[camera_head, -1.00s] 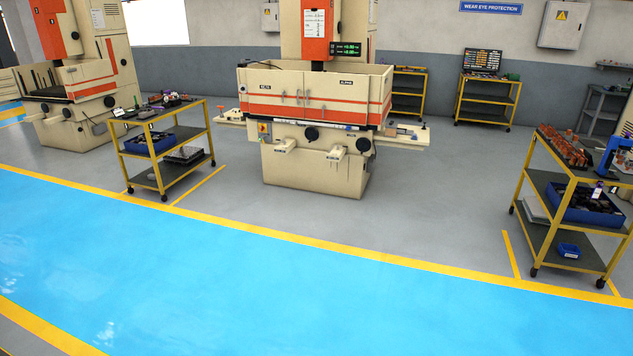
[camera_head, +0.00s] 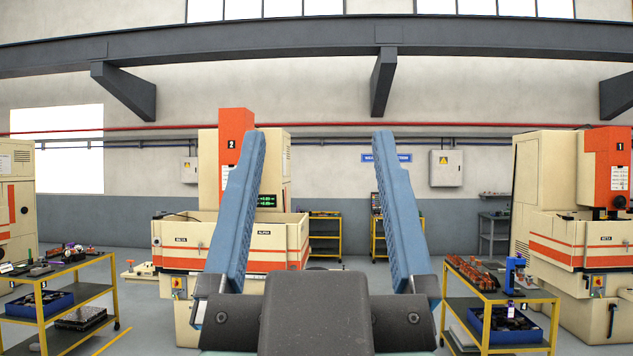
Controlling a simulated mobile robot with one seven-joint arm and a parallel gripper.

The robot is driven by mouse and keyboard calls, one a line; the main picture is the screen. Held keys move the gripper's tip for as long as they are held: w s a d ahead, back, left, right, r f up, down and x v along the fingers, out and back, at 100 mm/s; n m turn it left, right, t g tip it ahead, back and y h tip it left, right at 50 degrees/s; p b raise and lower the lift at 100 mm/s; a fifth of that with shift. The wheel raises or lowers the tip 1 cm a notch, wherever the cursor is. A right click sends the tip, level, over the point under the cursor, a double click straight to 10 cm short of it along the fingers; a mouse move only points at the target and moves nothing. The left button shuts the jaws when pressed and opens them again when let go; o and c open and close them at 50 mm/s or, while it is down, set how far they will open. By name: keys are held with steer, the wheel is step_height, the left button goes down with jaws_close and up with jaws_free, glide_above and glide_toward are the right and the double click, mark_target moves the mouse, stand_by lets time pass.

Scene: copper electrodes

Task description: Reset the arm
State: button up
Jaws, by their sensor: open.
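My gripper (camera_head: 310,145) is in the middle of the camera_head view, raised in front of the camera. Its two long blue fingers point up and stand wide apart, with nothing between them. Its dark grey body fills the bottom centre. The fingers and body hide parts of the machine marked 2 (camera_head: 180,258) and the floor behind.
A yellow-framed cart with tools (camera_head: 40,305) stands at the left. Another cart (camera_head: 490,296), with copper-coloured parts on top, stands at the right. A machine marked 1 (camera_head: 545,235) is behind it. Two more carts stand by the back wall (camera_head: 340,190).

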stand_by(0.3)
step_height(320, 180, down, 9)
steer(key=b, duration=0.8)
steer(key=shift+b, duration=0.3)
steer(key=shift+a+r, duration=0.1)
